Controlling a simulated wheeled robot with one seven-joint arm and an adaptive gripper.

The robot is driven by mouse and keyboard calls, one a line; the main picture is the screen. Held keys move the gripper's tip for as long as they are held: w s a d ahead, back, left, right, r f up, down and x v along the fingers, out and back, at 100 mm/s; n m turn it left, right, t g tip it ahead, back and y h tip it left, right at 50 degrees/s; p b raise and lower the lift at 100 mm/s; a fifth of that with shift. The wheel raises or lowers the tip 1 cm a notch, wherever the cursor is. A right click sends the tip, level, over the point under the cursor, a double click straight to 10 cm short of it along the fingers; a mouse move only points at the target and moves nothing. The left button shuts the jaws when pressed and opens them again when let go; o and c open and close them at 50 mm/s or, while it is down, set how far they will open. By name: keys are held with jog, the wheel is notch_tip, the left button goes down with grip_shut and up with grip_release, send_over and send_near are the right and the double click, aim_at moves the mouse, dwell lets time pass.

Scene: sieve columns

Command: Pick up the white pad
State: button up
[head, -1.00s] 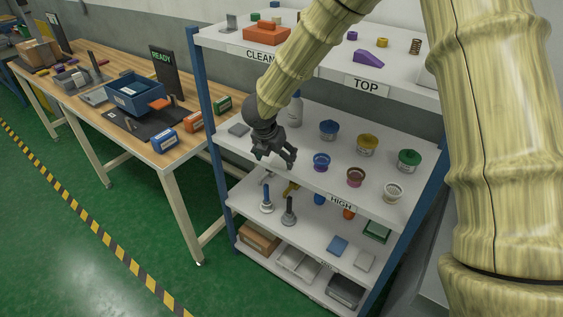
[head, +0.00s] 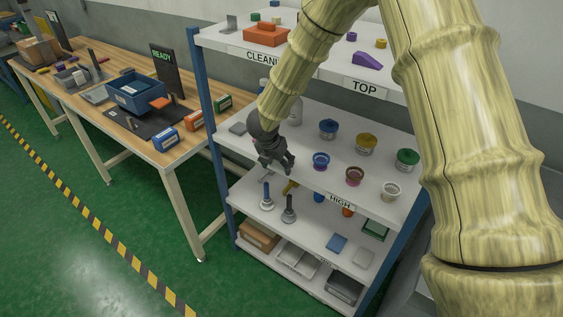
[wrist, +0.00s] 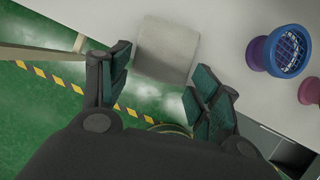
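A pale whitish-grey pad (wrist: 167,48) lies on the shelf near its front edge in the wrist view, ahead of and between my fingertips, apart from them. My gripper (wrist: 160,85) is open and empty, with its two dark fingers spread wide. In the head view my gripper (head: 277,170) hangs at the front edge of the HIGH shelf (head: 300,172), left of the blue sieve (head: 321,160). I cannot make out that pad there; my gripper may hide it. Another pale pad (head: 363,257) lies on a lower shelf beside a blue pad (head: 337,243).
A brown sieve (head: 354,176) and a white sieve (head: 391,191) stand farther right on the HIGH shelf, with lidded pots behind. A grey pad (head: 238,128) lies at its left end. The TOP shelf (head: 320,70) is above. A workbench (head: 90,85) stands left.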

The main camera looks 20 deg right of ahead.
jog(key=shift+c, duration=0.7)
jog(key=shift+r, duration=0.15)
jog(key=shift+r+b, duration=0.35)
jog(key=shift+r, duration=0.3)
jog(key=s+d+r+b, duration=0.25)
jog(key=s+b, duration=0.35)
jog(key=s, duration=0.9)
jog(key=w+a+f+n+t+y, duration=0.1)
jog(key=w+a+f+n+y, duration=0.1)
jog(key=w+a+n, duration=0.4)
jog(key=shift+a+n+y, duration=0.35)
jog(key=shift+n+y, duration=0.35)
jog(key=shift+n, duration=1)
jog(key=shift+w+a+f+n+y, duration=0.2)
jog(key=shift+w+a+n+y, duration=0.15)
jog(key=shift+a+n, duration=0.2)
